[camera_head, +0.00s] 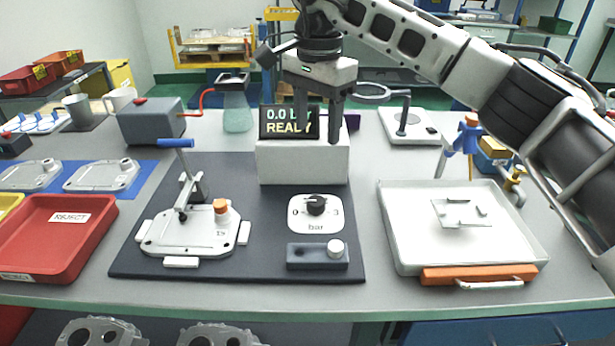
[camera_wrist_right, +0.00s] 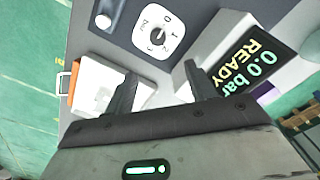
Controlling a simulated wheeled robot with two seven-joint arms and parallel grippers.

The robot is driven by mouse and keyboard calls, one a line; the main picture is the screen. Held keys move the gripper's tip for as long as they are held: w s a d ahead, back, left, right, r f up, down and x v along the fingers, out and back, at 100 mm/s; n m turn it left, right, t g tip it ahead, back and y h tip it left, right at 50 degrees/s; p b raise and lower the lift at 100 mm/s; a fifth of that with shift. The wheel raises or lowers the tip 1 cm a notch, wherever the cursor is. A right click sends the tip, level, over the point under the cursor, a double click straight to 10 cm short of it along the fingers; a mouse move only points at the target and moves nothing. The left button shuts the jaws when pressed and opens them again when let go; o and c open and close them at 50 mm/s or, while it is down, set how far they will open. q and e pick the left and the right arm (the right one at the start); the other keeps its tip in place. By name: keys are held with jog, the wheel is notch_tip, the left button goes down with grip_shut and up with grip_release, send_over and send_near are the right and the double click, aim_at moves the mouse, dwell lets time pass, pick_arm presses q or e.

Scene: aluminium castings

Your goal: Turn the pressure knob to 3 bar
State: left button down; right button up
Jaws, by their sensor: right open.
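The pressure knob (camera_head: 316,204) is a black dial on a white plate marked "bar" (camera_head: 315,227), on the dark mat (camera_head: 270,190). The knob also shows in the right wrist view (camera_wrist_right: 158,37), beyond the fingertips. The display box (camera_head: 303,165) behind it reads 0.0 and READY; the wrist view reads "0.0 bar" (camera_wrist_right: 250,70). My right gripper (camera_head: 318,140) is open and empty, hanging in front of the display, above and behind the knob. Its fingers also show in the wrist view (camera_wrist_right: 160,75), apart from the knob. My left gripper is out of view.
A grey block with a pale button (camera_head: 335,249) lies just in front of the knob plate. A clamp with a blue handle holds a casting (camera_head: 190,235) to the left. A white tray (camera_head: 400,235) stands right, a red REJECT tray (camera_head: 75,260) far left.

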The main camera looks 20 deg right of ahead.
send_over(316, 200)
notch_tip(316, 200, down, 4)
notch_tip(316, 200, down, 10)
jog(key=shift+s+p, duration=0.1)
jog(key=shift+p, duration=0.55)
jog(key=shift+f, duration=0.85)
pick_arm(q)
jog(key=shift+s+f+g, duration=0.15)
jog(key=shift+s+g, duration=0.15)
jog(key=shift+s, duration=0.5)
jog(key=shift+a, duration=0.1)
pick_arm(e)
jog(key=c, duration=1)
